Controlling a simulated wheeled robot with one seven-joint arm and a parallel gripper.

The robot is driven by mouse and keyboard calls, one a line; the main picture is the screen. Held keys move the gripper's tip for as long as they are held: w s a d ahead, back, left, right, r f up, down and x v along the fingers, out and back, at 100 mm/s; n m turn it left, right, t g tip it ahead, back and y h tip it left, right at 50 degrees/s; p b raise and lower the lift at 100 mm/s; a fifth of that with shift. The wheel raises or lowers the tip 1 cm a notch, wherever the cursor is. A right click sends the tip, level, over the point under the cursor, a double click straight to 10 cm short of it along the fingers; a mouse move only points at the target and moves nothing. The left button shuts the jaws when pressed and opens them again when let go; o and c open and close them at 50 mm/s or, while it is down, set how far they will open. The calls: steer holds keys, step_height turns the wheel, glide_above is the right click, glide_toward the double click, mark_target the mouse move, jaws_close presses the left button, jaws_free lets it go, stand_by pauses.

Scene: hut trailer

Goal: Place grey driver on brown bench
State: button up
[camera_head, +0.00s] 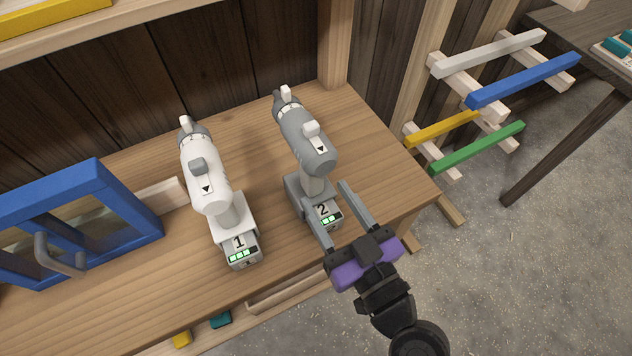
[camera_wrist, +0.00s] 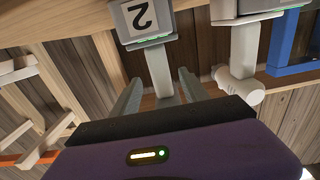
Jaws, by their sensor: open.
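The grey driver (camera_head: 306,140), marked 2, stands upright on its battery base on the light-brown wooden worktop. My gripper (camera_head: 328,196) is open at the front of this driver, with one finger on each side near its base and handle. In the wrist view, the grey driver's handle (camera_wrist: 160,68) shows between the open fingers (camera_wrist: 160,80); contact cannot be told. A dark-brown bench (camera_head: 572,28) stands at the upper right, only partly in view. The light-brown worktop (camera_head: 150,292) is the other bench-like surface in view.
A white driver (camera_head: 208,175), marked 1, stands close left of the grey one. A blue frame (camera_head: 95,185) is further left. A rack with coloured bars (camera_head: 525,80) stands between the worktop and the dark bench. Open floor (camera_head: 540,280) lies right.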

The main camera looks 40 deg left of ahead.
steer(key=shift+b+v, duration=0.6)
steer(key=shift+v, duration=1.95)
steer(key=shift+d, duration=0.1)
steer(key=s+d+f+m+t+h, duration=0.25)
steer(key=d+f+m+h, duration=0.3)
steer(key=d, duration=0.45)
steer(key=s+d+f+m+t+h, duration=0.1)
steer(key=d+f+m+t+h, duration=0.4)
steer(key=d, duration=0.5)
steer(key=s+d+r+m+h, duration=0.1)
steer(key=s+d+r+h, duration=0.2)
steer(key=s+d, duration=0.2)
steer(key=s+d+r+m+h, duration=0.2)
steer(key=s+d+r+h, duration=0.1)
steer(key=s+d, duration=0.3)
steer(key=s, duration=0.2)
steer(key=shift+s+d, duration=0.3)
steer(key=shift+s, duration=0.1)
steer(key=shift+t, duration=0.25)
